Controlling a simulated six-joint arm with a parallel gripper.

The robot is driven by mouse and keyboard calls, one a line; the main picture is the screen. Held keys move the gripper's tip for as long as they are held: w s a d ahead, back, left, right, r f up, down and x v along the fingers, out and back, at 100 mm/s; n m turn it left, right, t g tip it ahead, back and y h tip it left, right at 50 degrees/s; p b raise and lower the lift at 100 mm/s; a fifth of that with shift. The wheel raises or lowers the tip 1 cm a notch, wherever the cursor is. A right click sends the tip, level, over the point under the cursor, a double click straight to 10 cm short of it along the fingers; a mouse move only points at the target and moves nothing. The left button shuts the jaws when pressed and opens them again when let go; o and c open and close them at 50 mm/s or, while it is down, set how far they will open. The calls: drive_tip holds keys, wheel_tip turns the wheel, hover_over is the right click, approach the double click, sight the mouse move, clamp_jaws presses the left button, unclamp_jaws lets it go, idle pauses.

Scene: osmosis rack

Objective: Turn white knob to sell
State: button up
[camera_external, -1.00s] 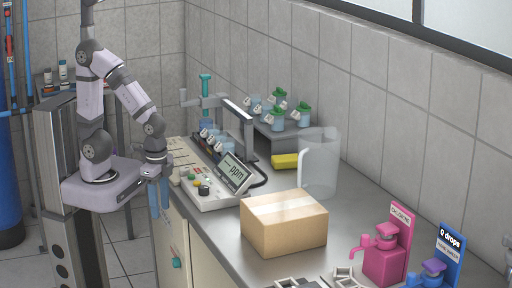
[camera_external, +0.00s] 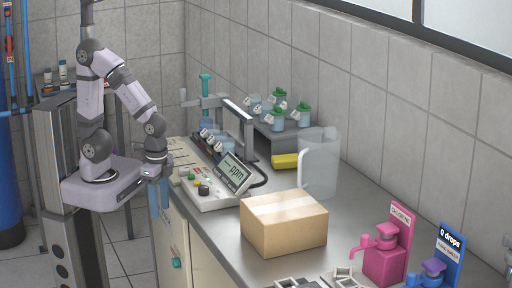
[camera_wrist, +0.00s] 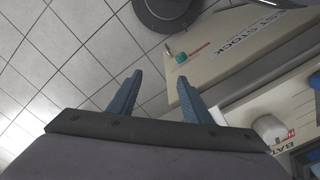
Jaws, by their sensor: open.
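My gripper (camera_external: 160,205) hangs fingers down beside the left edge of the counter, next to the cabinet front. In the wrist view, its two blue fingers (camera_wrist: 161,80) are spread apart with nothing between them, floor tiles showing beyond. A white rounded knob-like part (camera_wrist: 270,128) is at the right of the wrist view, beside a partly cut-off label starting "BAT". It is apart from the fingers. In the external view, a small pale knob (camera_external: 184,171) sits at the left of the instrument panel; I cannot tell if it is the same part. No "sell" marking is readable.
The instrument (camera_external: 213,195) has a tilted "ppm" display (camera_external: 234,173) and coloured buttons. A cardboard box (camera_external: 283,222), a clear pitcher (camera_external: 319,165) and a pink dispenser (camera_external: 385,262) stand on the counter. A teal handle (camera_wrist: 181,58) is on the cabinet front.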

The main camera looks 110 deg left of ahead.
wheel_tip(320, 180, up, 3)
drive_tip(key=n+g+h+p, duration=0.1)
drive_tip(key=n+p, duration=0.2)
drive_tip(key=p, duration=0.3)
wheel_tip(320, 180, up, 12)
drive_tip(key=n+t+y+p, duration=0.1)
drive_tip(key=n+p, duration=0.3)
drive_tip(key=p, duration=0.6)
hover_over(185, 168)
drive_tip(key=shift+a, duration=0.2)
drive_tip(key=shift+f, duration=3.65)
drive_tip(key=c, duration=1.1)
drive_tip(key=shift+o, duration=0.2)
